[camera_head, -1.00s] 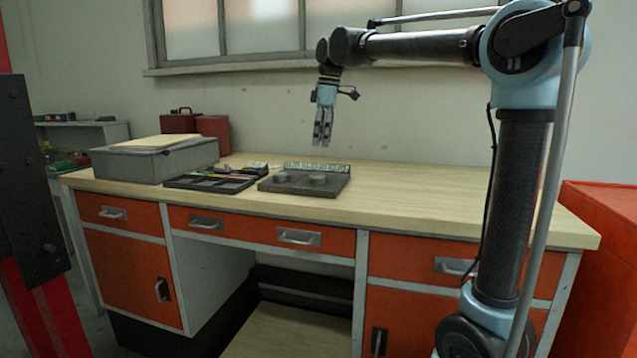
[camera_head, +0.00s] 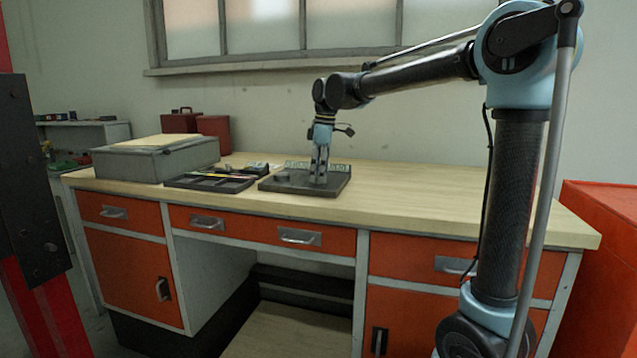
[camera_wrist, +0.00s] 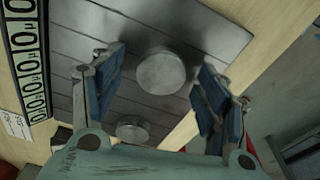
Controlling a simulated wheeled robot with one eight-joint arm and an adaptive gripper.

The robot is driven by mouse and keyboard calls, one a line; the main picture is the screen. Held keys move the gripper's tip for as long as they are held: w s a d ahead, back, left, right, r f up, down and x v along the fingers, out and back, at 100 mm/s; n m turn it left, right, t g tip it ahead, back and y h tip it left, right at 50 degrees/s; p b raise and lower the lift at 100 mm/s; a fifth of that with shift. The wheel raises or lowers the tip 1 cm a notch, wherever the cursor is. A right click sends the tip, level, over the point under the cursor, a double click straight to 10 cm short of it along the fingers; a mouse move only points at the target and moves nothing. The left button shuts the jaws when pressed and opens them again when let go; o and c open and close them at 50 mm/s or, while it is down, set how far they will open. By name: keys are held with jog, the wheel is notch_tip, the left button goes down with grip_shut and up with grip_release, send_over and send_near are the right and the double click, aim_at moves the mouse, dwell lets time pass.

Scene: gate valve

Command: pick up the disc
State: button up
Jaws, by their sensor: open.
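Two round grey metal discs stand on a dark grooved metal plate on the workbench. In the wrist view the larger-looking disc (camera_wrist: 161,71) lies between the open fingers of my gripper (camera_wrist: 158,82), with a gap on both sides. The other disc (camera_wrist: 132,129) is outside the fingers, closer to the palm side of the picture. In the head view my gripper (camera_head: 319,180) points down low over the right part of the plate (camera_head: 300,187) and hides the disc there. The other disc (camera_head: 282,177) shows to its left.
A strip with printed markings (camera_wrist: 27,58) runs along the plate's edge. A dark tool tray (camera_head: 208,182) lies left of the plate, and a grey box (camera_head: 155,160) stands farther left. The worktop (camera_head: 450,203) to the right is clear.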

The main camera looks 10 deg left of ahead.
jog(key=shift+f, duration=0.1)
jog(key=shift+c, duration=0.3)
jog(key=c, duration=1.4)
